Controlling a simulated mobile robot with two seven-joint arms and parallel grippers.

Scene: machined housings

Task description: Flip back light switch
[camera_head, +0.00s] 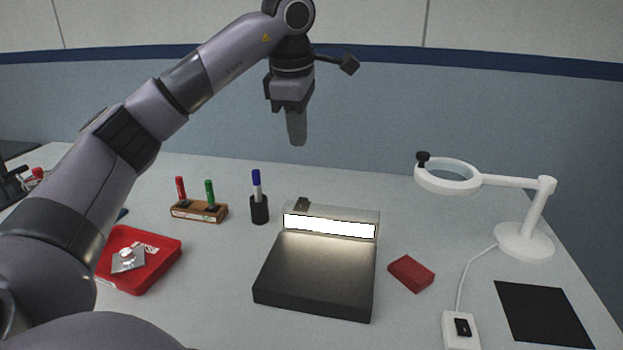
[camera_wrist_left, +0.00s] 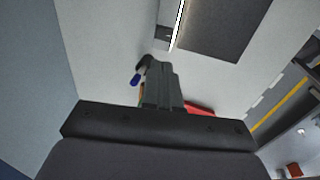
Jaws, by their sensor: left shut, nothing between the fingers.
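A dark box (camera_head: 318,275) with a lit white light bar (camera_head: 330,226) along its back stands mid-table. A small dark switch-like piece (camera_head: 302,204) sits on top of the bar's housing at its left end; which way it is tipped is too small to tell. The lit bar also shows at the top of the left wrist view (camera_wrist_left: 179,22). My left gripper (camera_head: 297,138) points down, shut and empty, in the air above and behind the bar, apart from it. Its fingers show in the wrist view (camera_wrist_left: 161,80). My right gripper is not in view.
A white ring lamp (camera_head: 525,240) stands at right, with a cable to a white box with a black rocker (camera_head: 462,327). A red block (camera_head: 411,273), black mat (camera_head: 543,313), marker cup (camera_head: 259,210), marker rack (camera_head: 199,211) and red tray (camera_head: 150,278) surround the dark box.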

